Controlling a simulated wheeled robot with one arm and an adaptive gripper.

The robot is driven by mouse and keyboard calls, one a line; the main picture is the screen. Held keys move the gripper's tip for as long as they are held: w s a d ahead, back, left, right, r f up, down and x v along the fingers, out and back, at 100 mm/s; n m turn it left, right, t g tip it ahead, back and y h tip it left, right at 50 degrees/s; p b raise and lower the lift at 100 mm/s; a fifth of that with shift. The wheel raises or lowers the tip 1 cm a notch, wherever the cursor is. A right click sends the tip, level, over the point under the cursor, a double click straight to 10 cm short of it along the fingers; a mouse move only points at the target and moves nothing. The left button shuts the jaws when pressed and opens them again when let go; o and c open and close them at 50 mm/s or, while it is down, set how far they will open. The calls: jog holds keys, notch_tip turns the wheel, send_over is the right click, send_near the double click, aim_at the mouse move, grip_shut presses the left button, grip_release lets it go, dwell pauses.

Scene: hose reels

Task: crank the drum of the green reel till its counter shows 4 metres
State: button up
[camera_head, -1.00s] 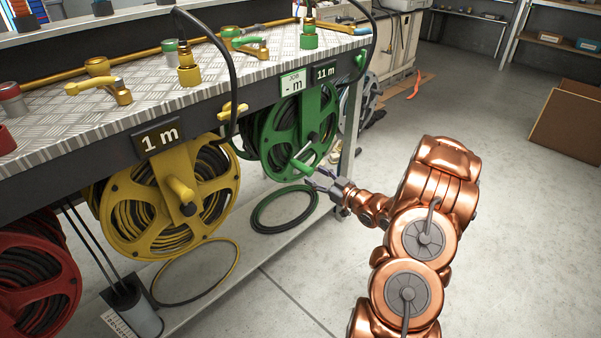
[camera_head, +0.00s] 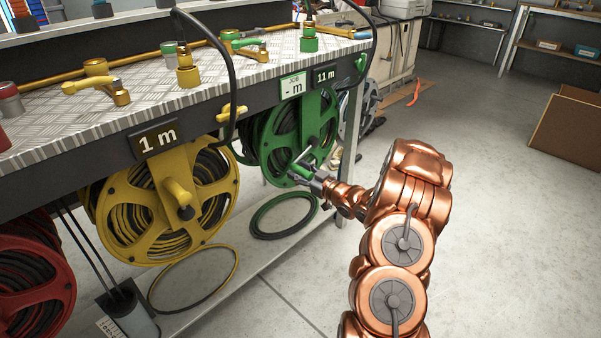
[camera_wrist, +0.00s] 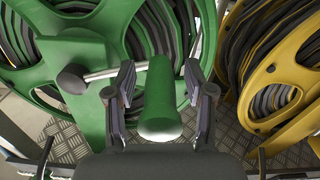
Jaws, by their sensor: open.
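The green reel (camera_head: 268,146) hangs under the bench, wound with dark hose. Its black counter (camera_head: 325,75) reads 11 m. A pale job card (camera_head: 293,85) beside it reads "JOB - m". The reel's crank has a green handle (camera_wrist: 160,100), which points toward my wrist camera on a metal arm. My gripper (camera_head: 308,174) is at this handle. In the wrist view my gripper (camera_wrist: 160,105) is open, one finger on each side of the handle, with visible gaps. In the head view the fingers partly hide the handle.
A yellow reel (camera_head: 128,228) with a counter (camera_head: 157,137) reading 1 m is to the left, and a red reel (camera_head: 62,268) further left. A loose green-edged hose coil (camera_head: 256,229) lies on the lower shelf.

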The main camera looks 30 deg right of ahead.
grip_shut()
dwell(0.4)
